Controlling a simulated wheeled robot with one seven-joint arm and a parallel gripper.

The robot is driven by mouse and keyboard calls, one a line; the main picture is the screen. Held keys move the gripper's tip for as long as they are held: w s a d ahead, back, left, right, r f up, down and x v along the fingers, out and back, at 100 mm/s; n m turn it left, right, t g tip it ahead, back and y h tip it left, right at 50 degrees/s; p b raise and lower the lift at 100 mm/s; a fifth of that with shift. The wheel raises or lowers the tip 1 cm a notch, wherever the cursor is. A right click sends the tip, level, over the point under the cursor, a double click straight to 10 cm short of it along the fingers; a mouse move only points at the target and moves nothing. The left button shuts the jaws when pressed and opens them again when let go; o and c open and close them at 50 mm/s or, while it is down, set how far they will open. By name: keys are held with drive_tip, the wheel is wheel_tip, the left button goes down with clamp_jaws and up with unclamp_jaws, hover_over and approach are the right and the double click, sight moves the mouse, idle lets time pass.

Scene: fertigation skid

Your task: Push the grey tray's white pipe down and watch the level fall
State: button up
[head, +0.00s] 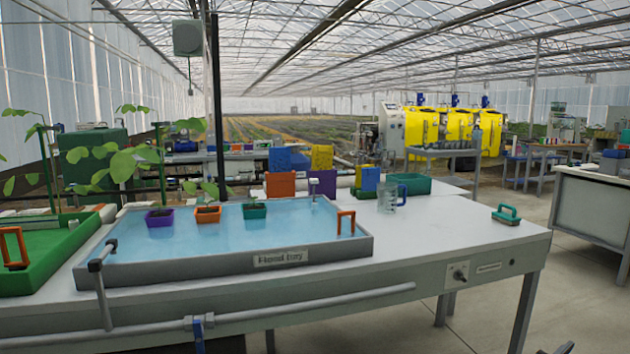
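The grey tray (250,265) lies on the white bench and bears a label (281,257) that seems to read "Flood tray". It holds light blue water (300,225) over its whole floor. A short white pipe (314,198) with a wider top stands upright near the tray's back right, its top above the water. An orange handle-shaped piece (346,222) is at the tray's right wall. My gripper is not in view.
A grey pipe with a dark elbow (100,258) rises at the tray's front left corner. A green tray (50,255) lies left.

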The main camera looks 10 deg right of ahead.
drive_tip(key=shift+c, duration=0.5)
